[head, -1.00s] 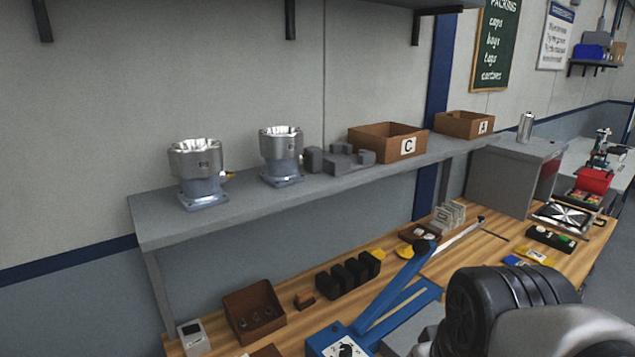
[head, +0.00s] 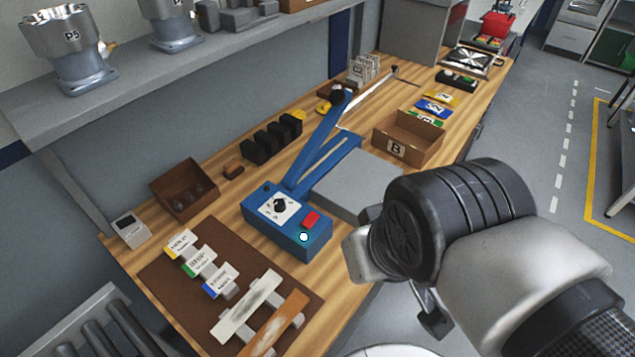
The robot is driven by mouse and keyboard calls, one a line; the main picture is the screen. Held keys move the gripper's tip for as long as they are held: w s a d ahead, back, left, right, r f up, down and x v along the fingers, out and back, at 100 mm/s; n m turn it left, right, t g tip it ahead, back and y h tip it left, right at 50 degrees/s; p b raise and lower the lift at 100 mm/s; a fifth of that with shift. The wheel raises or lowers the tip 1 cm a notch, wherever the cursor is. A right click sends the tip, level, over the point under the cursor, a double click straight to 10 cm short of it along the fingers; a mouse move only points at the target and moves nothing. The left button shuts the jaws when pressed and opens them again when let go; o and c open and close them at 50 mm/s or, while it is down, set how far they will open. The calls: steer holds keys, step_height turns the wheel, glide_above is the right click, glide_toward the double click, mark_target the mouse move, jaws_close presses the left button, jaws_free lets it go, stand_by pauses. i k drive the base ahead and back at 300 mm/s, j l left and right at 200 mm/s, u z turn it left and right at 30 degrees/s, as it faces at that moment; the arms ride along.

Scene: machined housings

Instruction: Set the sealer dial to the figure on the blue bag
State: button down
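The blue sealer (head: 318,240) stands on the wooden bench. Its white dial plate with a black knob (head: 281,206) faces up; the figures are too small to read. A red button and a small white light sit beside the dial, and its long blue arm is raised. The blue bag (head: 434,108) lies flat farther back between a yellow bag (head: 440,97) and a green one (head: 428,119); its print is unreadable. My gripper (head: 432,312) is mostly hidden behind my wrist, right of the sealer and apart from it. Its fingers cannot be made out clearly.
A brown mat (head: 165,276) at the front holds yellow, green and blue labelled tags and two strips. Carton B (head: 408,137) and a grey block (head: 356,185) stand right of the sealer. Black blocks (head: 272,141) and a brown bin (head: 184,191) are left. The shelf overhangs the back.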

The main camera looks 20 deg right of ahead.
mark_target(279, 205)
steer(key=i+l+z, duration=0.2)
steer(key=l, duration=0.2)
steer(key=l+z, duration=0.2)
steer(key=l, duration=0.2)
steer(key=i+l+z, duration=0.2)
steer(key=l, duration=0.15)
steer(key=i+l+z, duration=0.2)
steer(key=l, duration=0.15)
steer(key=j+u, duration=0.15)
steer(key=u, duration=1.35)
steer(key=k+j, duration=0.05)
